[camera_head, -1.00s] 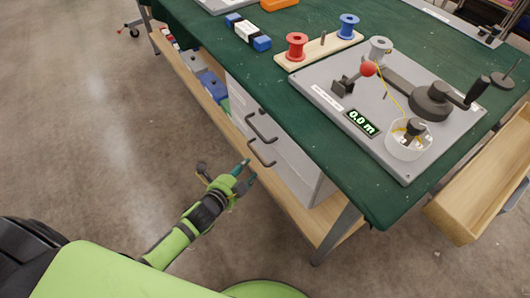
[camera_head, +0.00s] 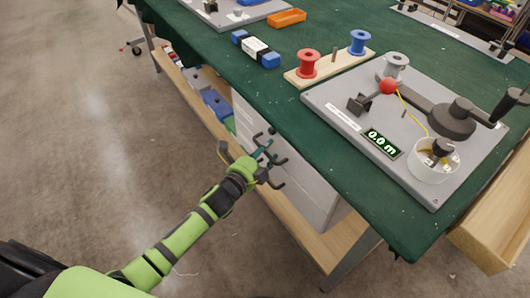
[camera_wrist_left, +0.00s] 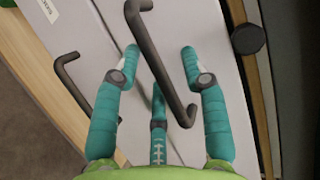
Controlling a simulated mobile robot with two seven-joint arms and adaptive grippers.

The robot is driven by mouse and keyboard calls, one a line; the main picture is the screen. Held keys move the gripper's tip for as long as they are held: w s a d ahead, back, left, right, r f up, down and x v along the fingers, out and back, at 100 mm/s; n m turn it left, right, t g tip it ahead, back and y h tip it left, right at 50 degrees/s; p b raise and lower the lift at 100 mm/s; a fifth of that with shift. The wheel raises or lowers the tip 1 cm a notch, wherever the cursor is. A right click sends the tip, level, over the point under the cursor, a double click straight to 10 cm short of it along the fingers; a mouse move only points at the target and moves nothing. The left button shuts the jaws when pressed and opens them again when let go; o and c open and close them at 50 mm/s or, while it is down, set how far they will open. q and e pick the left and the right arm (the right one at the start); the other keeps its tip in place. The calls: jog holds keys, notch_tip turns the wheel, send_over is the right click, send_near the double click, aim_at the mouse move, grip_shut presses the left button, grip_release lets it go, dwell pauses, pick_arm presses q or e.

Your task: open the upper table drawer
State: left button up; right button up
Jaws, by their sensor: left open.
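A grey-white drawer unit (camera_head: 312,200) hangs under the green-topped table. Its fronts carry two dark bar handles, and both drawers look shut. My left gripper (camera_head: 264,154) is at the handles, with teal fingers spread open. In the left wrist view the upper handle (camera_wrist_left: 160,62) runs between the open fingers of the gripper (camera_wrist_left: 160,66), and I see no grip on it. The lower handle (camera_wrist_left: 72,78) is left of the fingers there; it also shows in the head view (camera_head: 279,184), just below the gripper. The fingers partly hide the upper handle in the head view. My right gripper is not in view.
The green tabletop (camera_head: 345,185) overhangs the drawers. A wooden shelf (camera_head: 322,242) and table leg (camera_head: 350,264) are below. A grey winder board (camera_head: 425,180) and spool rack (camera_head: 318,68) stand on top. The floor at left is clear.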

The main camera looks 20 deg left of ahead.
pick_arm(q)
grip_shut()
jog(key=shift+a, duration=0.1)
jog(key=shift+s, duration=0.1)
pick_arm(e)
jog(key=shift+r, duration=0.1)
pick_arm(q)
jog(key=s+a+p, duration=0.3)
jog(key=s+a, duration=0.6)
jog(key=s, duration=0.3)
jog(key=s+a+p, duration=0.2)
jog(key=s+a, duration=0.7)
jog(key=s, duration=0.2)
jog(key=shift+s+a+p, duration=0.3)
jog(key=shift+s+p, duration=0.05)
jog(key=shift+p, duration=0.05)
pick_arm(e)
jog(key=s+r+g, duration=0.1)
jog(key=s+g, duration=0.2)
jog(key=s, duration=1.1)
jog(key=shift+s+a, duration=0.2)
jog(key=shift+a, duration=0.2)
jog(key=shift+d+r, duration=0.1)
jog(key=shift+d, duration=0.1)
